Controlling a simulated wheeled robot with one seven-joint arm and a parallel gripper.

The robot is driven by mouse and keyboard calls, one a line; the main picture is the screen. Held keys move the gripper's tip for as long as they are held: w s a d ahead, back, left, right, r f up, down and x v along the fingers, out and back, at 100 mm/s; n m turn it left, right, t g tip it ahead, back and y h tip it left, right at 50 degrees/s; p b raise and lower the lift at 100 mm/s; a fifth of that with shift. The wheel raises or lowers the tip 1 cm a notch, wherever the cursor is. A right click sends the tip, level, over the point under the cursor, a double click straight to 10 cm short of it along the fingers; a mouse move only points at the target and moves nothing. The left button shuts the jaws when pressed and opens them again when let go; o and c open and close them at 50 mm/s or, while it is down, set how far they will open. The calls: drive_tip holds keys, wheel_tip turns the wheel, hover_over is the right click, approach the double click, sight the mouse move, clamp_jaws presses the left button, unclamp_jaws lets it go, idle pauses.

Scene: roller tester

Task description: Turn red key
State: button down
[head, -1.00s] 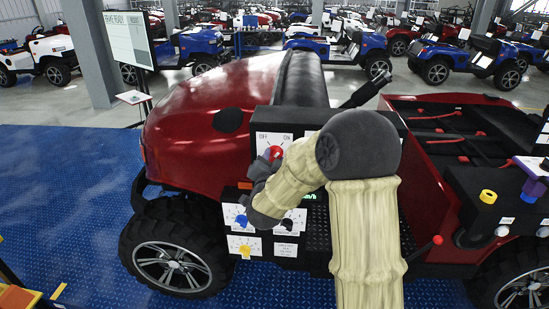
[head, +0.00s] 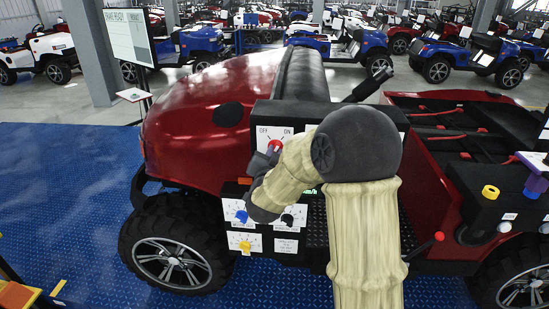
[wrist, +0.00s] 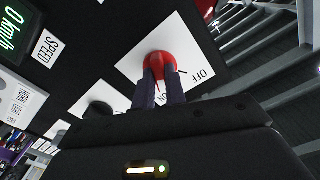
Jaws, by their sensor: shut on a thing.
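The red key (head: 276,144) sits on a white panel marked OFF and ON, on the side of the red vehicle. In the wrist view the red key (wrist: 160,64) is a round red knob, and the white panel (wrist: 190,40) lies around it. My gripper (wrist: 160,82) is shut on the key, with one dark finger at each side of it. In the head view my gripper (head: 271,153) is partly hidden by my wrist. The fingers hide part of the knob and the ON lettering, so I cannot tell which mark the key points to.
Below the key are a blue knob (head: 241,216), a black knob (head: 287,219) and a yellow knob (head: 245,246) on white labels. A green km/h display (wrist: 10,22) is beside the panel. A red-tipped lever (head: 438,237) stands right of my arm.

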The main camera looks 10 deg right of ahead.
drive_tip(key=n+b, duration=0.3)
drive_tip(key=n, duration=0.9)
drive_tip(key=shift+f, duration=0.1)
idle(0.4)
drive_tip(key=c, duration=1.4)
unclamp_jaws()
drive_tip(key=shift+c, duration=0.2)
drive_tip(key=b+v, duration=0.5)
drive_tip(key=v, duration=1.2)
drive_tip(key=shift+s, duration=0.25)
